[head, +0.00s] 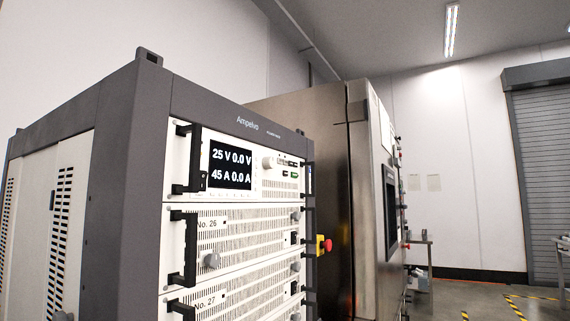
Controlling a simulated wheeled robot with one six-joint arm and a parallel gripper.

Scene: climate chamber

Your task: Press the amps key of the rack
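The rack (120,180) is a tall dark grey cabinet labelled Ampelvo, filling the left half of the head view at an angle. Its top unit has a black display (230,165) reading "25 V 0.0 V" and "45 A 0.0 A". My gripper is not in view.
Units marked No. 26 (240,232) and No. 27 (240,295) sit below, with protruding black handles (187,158). A steel chamber (320,170) stands behind. A red emergency button (327,246) sticks out between. Open floor (470,293) lies at the right, before a roller shutter (545,170).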

